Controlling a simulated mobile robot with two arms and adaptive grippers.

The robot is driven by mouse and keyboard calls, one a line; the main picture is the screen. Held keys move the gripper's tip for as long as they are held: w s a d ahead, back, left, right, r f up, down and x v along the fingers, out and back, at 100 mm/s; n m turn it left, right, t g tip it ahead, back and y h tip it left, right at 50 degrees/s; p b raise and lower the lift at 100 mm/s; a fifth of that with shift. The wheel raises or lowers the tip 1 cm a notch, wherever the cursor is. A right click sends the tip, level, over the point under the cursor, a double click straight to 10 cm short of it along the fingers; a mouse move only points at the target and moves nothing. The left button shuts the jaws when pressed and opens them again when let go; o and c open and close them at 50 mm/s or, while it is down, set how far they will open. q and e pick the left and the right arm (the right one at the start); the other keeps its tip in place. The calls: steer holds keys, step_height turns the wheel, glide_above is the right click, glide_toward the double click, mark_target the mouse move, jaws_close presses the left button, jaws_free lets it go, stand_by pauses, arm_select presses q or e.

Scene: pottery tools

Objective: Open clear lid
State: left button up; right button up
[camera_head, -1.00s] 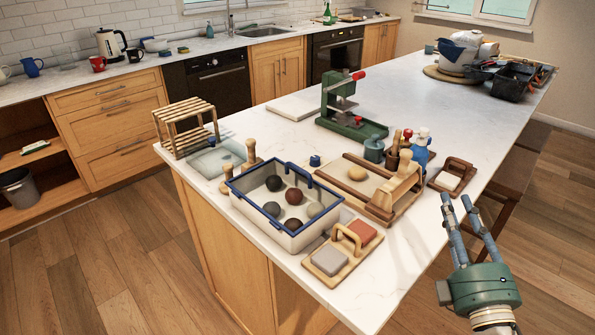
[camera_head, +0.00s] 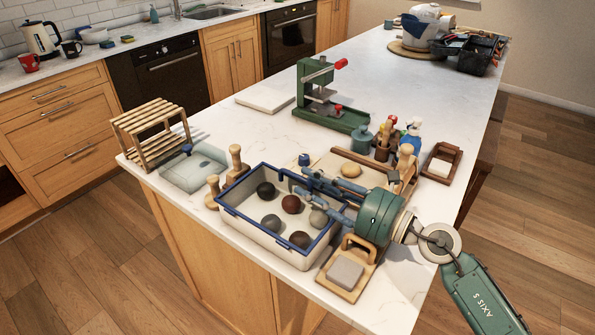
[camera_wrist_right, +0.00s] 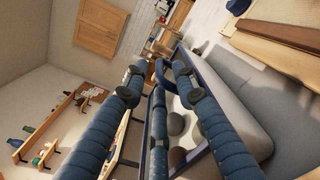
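A pale bin with a blue rim (camera_head: 262,241) stands near the counter's front corner, with several clay balls inside. Contact cannot be told. My left gripper is out of view.
A wooden rack (camera_head: 150,133) stands at the left edge. A green press (camera_head: 328,105), tool jars (camera_head: 362,137) and a wooden frame (camera_head: 441,163) stand behind and right. A handled wooden board (camera_head: 349,272) lies in front. The far counter middle is clear.

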mark_target(280, 194)
steer(key=x, duration=0.3)
steer(key=shift+w+a+r, duration=0.1)
steer(key=shift+a, duration=0.05)
steer(key=shift+w+a+p, duration=0.15)
steer(key=shift+a+p, duration=0.05)
steer(key=shift+p, duration=0.1)
jaws_close()
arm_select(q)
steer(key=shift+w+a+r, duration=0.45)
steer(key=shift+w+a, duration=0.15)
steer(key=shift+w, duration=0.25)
